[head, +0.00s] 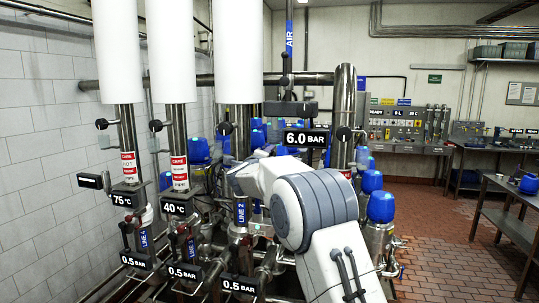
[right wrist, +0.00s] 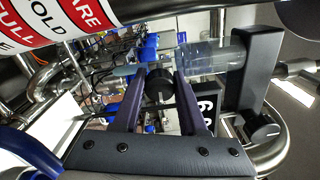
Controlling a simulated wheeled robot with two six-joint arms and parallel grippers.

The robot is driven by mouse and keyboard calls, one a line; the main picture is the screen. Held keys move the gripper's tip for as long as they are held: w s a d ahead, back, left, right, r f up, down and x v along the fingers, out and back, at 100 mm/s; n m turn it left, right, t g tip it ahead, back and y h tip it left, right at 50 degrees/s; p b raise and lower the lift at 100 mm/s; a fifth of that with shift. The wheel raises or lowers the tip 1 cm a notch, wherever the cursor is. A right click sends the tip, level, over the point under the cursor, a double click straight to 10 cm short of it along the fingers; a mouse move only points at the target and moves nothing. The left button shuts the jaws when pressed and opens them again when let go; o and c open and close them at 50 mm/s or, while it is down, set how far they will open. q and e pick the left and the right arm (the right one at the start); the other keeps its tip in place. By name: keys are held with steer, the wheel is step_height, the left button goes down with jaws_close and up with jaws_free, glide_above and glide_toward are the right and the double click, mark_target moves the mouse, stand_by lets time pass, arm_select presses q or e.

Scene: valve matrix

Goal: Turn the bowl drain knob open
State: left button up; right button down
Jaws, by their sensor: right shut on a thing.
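In the right wrist view, which lies on its side, my right gripper (right wrist: 160,97) has its two dark fingers closed on a small round black knob (right wrist: 159,84). A clear bowl (right wrist: 212,57) on a black block (right wrist: 248,72) is just beyond and to the right of the fingers. I take the black knob to be the bowl drain knob; how far it is turned I cannot tell. In the head view my right arm reaches into the pipework below the 6.0 BAR display (head: 306,138), and its fingertips are hidden. My left gripper is not in view.
Steel pipes with blue-capped valves (head: 381,207) crowd both sides of my right arm. Red and white labels (right wrist: 50,30) on a pipe are close in the right wrist view. A control panel (head: 408,128) is at the back, and a table (head: 505,200) at the right.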

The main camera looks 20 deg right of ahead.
steer(key=shift+f+n, duration=0.1)
steer(key=shift+n, duration=0.2)
stand_by(0.4)
steer(key=shift+c, duration=2.3)
jaws_free()
steer(key=shift+s+a, duration=0.2)
steer(key=shift+s, duration=0.05)
steer(key=b+v, duration=0.5)
steer(key=v, duration=0.5)
steer(key=shift+b, duration=0.35)
